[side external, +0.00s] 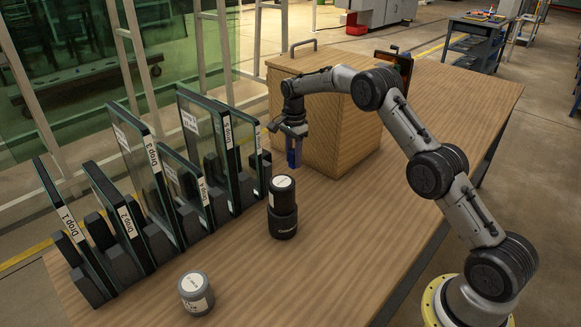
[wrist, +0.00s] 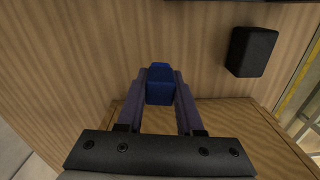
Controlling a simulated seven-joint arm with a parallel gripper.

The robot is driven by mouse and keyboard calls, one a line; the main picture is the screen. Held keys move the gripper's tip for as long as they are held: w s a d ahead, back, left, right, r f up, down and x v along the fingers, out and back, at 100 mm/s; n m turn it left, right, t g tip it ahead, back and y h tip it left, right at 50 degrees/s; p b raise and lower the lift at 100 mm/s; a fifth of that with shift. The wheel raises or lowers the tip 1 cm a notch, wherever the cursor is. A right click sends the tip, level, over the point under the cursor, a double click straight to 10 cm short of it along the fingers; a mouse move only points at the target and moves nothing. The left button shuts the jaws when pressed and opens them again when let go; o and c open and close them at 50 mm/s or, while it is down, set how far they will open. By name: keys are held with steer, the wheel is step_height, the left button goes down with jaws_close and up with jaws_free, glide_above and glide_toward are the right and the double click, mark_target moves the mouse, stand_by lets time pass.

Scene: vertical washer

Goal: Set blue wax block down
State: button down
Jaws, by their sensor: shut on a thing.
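The blue wax block (wrist: 160,88) is between the two fingers of my gripper (wrist: 160,98) in the wrist view. My gripper is shut on it. In the side external view, my gripper (side external: 294,150) points down in front of the wooden cabinet, and the blue block (side external: 294,157) shows as a dark blue piece at its fingers. The block appears to be held above the wooden table (side external: 330,240). The gap under it is hard to judge.
The wooden cabinet (side external: 345,135) stands close behind my gripper. A tall black container (side external: 282,212) and a small grey jar (side external: 195,292) stand on the table. Several labelled glass panels (side external: 130,215) stand in black holders at the left. The table's right side is clear.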

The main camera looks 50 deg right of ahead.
mark_target(290, 167)
steer(key=shift+w+d+f, duration=0.15)
steer(key=shift+w+f, duration=0.4)
steer(key=shift+f, duration=0.15)
steer(key=shift+w+f, duration=0.15)
steer(key=shift+f, duration=0.7)
steer(key=shift+w+f, duration=0.15)
steer(key=shift+f, duration=0.65)
steer(key=shift+f, duration=0.1)
steer(key=shift+f, duration=0.1)
steer(key=c, duration=0.6)
jaws_free()
steer(key=shift+o, duration=0.2)
